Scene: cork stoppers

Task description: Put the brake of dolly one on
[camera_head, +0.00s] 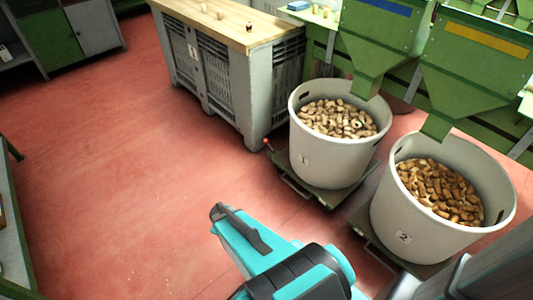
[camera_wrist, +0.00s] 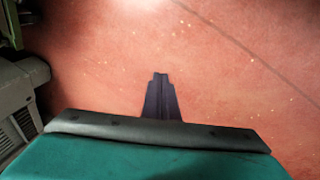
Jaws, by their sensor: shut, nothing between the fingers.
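Dolly one (camera_head: 322,198) is a low dark platform under the white bin marked 1 (camera_head: 312,165). A small lever with a red tip (camera_head: 268,141) sticks up at its left back corner, near the grey crate. I take this for the brake lever; whether it is on or off I cannot tell. My gripper (camera_head: 217,211) is over the open floor, left of dolly one and apart from it. In the wrist view its dark fingers (camera_wrist: 160,78) are together, with nothing between them and bare red floor beyond.
The white bin marked 2 (camera_head: 403,237) stands on dolly two (camera_head: 366,226), front right. Both bins hold corks, under green hoppers (camera_head: 380,45). A grey crate (camera_head: 222,90) with a wooden top (camera_head: 225,22) stands behind left of dolly one. The red floor (camera_head: 120,170) is clear at left.

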